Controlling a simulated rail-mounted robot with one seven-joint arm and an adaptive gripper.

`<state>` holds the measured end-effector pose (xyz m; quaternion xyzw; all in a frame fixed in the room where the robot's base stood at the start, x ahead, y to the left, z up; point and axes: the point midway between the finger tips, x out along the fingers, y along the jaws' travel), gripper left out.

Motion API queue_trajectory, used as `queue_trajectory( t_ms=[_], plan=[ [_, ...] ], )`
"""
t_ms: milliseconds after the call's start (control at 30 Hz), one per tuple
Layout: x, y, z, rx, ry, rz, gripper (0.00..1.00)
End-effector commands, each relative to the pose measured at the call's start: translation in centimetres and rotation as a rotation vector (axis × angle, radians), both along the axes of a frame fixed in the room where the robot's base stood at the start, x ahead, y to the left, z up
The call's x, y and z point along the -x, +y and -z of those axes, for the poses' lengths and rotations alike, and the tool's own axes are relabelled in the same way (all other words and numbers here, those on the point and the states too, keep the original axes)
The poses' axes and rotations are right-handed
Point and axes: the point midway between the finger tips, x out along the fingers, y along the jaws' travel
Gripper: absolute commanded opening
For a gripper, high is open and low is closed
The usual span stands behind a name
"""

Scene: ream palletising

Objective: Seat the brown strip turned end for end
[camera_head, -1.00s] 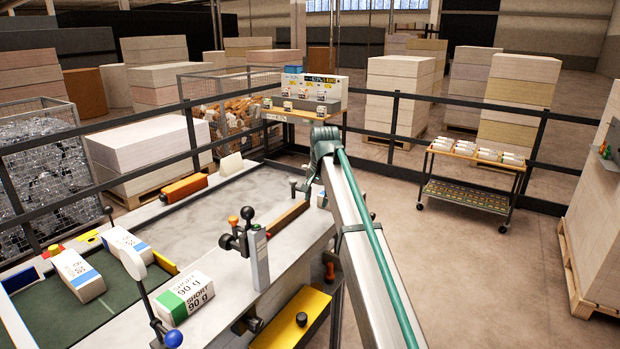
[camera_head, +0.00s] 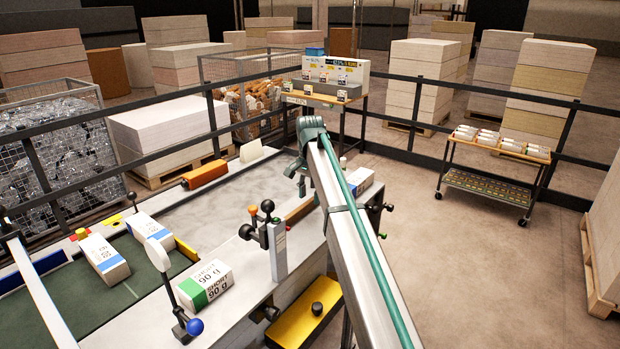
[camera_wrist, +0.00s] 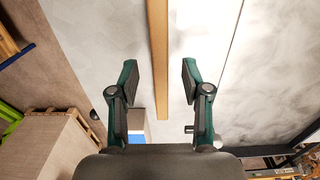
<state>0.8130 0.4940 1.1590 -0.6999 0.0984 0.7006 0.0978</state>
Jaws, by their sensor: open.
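The brown strip (camera_head: 300,211) lies along the right part of the pale table top, partly hidden behind my arm in the head view. In the wrist view the strip (camera_wrist: 158,50) runs lengthwise up the picture, its near end between my fingers. My gripper (camera_head: 297,180) hangs over the table near the strip's far part. In the wrist view my gripper (camera_wrist: 159,80) is open, with one finger on each side of the strip and gaps between. It holds nothing. I cannot tell its height above the strip.
A post with black knobs (camera_head: 278,248) stands near the strip's near end. A green-and-white ream (camera_head: 205,285) and blue-banded reams (camera_head: 104,259) lie at the front left. An orange block (camera_head: 205,174) sits at the table's far left edge. Bare table top lies left of the strip.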

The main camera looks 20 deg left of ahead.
Motion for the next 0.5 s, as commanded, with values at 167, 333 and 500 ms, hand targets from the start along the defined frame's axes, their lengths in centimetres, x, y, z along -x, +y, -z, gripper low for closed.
queue_trajectory(
  t_ms=[167,333,500],
  plan=[
    [0.0,-0.1,1.9,0.0,0.0,0.0,0.48],
    [0.0,0.0,2.8,-0.001,-0.001,0.0,0.48],
    [0.0,0.0,3.0,-0.001,-0.001,0.0,0.48]
  ],
)
